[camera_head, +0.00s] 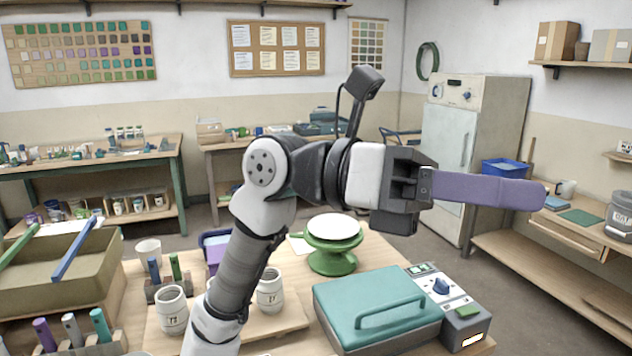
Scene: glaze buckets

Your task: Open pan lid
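A teal lid (378,302) with a raised bar handle (391,311) lies closed and flat on the pan, a low appliance on the wooden table at lower right of centre. A control panel (443,288) with a blue knob is at its right. My gripper (532,196) is raised above and beyond the appliance, pointing right, apart from the lid. A long purple piece extends from its dark body; it looks like the fingers seen side-on. Whether they are apart or together cannot be told. The inside of the pan is hidden by the lid.
A green stand with a white round top (334,228) is behind the lid. White cups (270,291) stand left of it, partly behind my arm. An olive bin (62,270) with tools is at far left. Side shelving (590,262) is at right. Air above the lid is clear.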

